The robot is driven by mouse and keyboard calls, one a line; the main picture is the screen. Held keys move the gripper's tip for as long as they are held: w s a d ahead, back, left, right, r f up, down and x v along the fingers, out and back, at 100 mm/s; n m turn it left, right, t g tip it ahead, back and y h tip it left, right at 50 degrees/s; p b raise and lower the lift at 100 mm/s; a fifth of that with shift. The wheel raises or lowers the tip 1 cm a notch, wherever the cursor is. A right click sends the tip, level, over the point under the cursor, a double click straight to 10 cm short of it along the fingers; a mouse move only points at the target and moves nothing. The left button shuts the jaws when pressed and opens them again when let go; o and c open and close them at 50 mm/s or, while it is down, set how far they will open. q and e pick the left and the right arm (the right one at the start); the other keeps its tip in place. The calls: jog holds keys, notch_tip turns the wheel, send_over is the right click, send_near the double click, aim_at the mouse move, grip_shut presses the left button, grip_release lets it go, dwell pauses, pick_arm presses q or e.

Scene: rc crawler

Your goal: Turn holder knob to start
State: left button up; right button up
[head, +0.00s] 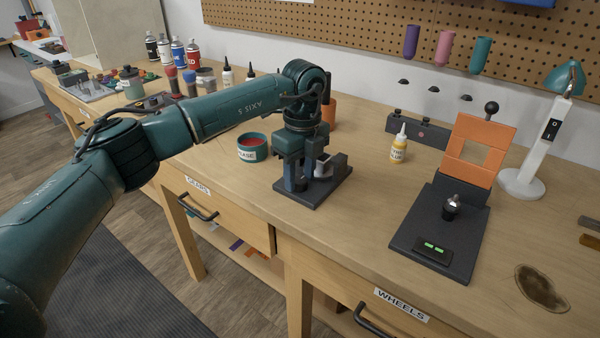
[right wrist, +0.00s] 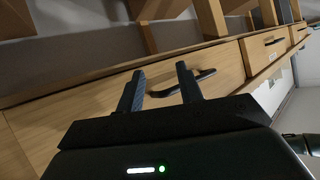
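A holder with a dark flat base (head: 312,197) and a grey upright block with a light curved part (head: 323,168) stands on the workbench, centre of the head view. My left gripper (head: 299,186) points down over the left part of this holder, its fingers low near the base. The gripper hides much of the holder, and I cannot make out the knob or whether the fingers are closed on it. My right gripper (right wrist: 160,72) shows in the right wrist view, fingers apart with nothing between them, in front of a wooden drawer front with a black handle.
A grease tub (head: 253,147) stands left of the holder. A yellow glue bottle (head: 399,148) stands to the right, beyond it a black stand with an orange panel (head: 474,130) and a white lamp (head: 540,150). The bench between holder and stand is clear.

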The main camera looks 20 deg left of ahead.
aim_at(302, 177)
pick_arm(q)
notch_tip(302, 177, up, 13)
jog(key=shift+w+d, duration=0.15)
jog(key=shift+w, duration=0.15)
dwell(0.4)
